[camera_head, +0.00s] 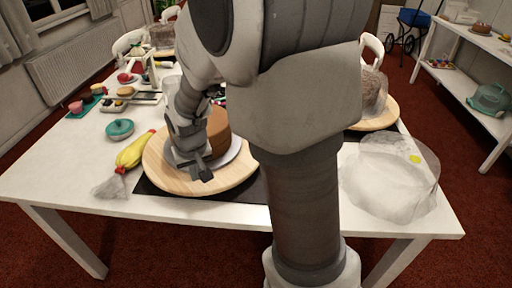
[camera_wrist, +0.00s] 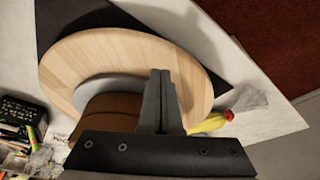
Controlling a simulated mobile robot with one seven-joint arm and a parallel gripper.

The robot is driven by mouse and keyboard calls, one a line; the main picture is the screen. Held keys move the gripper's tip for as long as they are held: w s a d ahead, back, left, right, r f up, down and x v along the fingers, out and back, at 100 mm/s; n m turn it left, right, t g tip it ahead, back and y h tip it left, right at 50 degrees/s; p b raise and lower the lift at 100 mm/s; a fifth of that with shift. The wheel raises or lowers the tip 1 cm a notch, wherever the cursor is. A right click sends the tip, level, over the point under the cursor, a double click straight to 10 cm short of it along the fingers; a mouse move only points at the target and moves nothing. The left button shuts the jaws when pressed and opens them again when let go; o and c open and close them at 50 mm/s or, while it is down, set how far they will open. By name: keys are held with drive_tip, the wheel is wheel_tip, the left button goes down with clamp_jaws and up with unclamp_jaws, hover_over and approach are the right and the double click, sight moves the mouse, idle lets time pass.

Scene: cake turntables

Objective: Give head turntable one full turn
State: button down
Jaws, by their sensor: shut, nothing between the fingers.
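A round wooden turntable (camera_head: 235,183) lies on a dark mat (camera_head: 152,187) at the near edge of the white table. A brown cake (camera_head: 217,130) sits on it on a grey plate (camera_head: 236,148). My gripper (camera_head: 203,174) is over the turntable's near part, in front of the cake, with its fingers shut and empty. In the wrist view my gripper (camera_wrist: 160,73) is shut over the wooden turntable (camera_wrist: 120,45), beside the cake (camera_wrist: 108,115). I cannot tell whether the fingertips touch the wood. My arm hides part of the turntable's right side.
A yellow piping bag (camera_head: 134,152) lies close to the turntable's left edge. A teal lidded dish (camera_head: 120,129) stands behind it. A clear cover (camera_head: 388,178) stands at the table's right. Another wooden turntable (camera_head: 388,110) with a covered cake is behind my arm at right.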

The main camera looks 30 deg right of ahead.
sight(222, 181)
drive_tip(key=shift+f, duration=0.1)
idle(0.3)
drive_tip(key=shift+f+b, duration=1.2)
drive_tip(key=shift+f, duration=0.15)
drive_tip(key=shift+s+d+p, duration=0.15)
drive_tip(key=shift+s+d, duration=0.15)
drive_tip(key=shift+d, duration=0.75)
drive_tip(key=shift+s+d+p, duration=0.15)
drive_tip(key=shift+s+d, duration=0.1)
drive_tip(key=shift+d, duration=0.8)
drive_tip(key=shift+s+d+p, duration=0.15)
drive_tip(key=shift+s+d, duration=0.15)
drive_tip(key=shift+d, duration=0.75)
drive_tip(key=d, duration=0.6)
drive_tip(key=shift+w+d, duration=0.1)
drive_tip(key=shift+w, duration=0.2)
drive_tip(key=shift+d, duration=0.1)
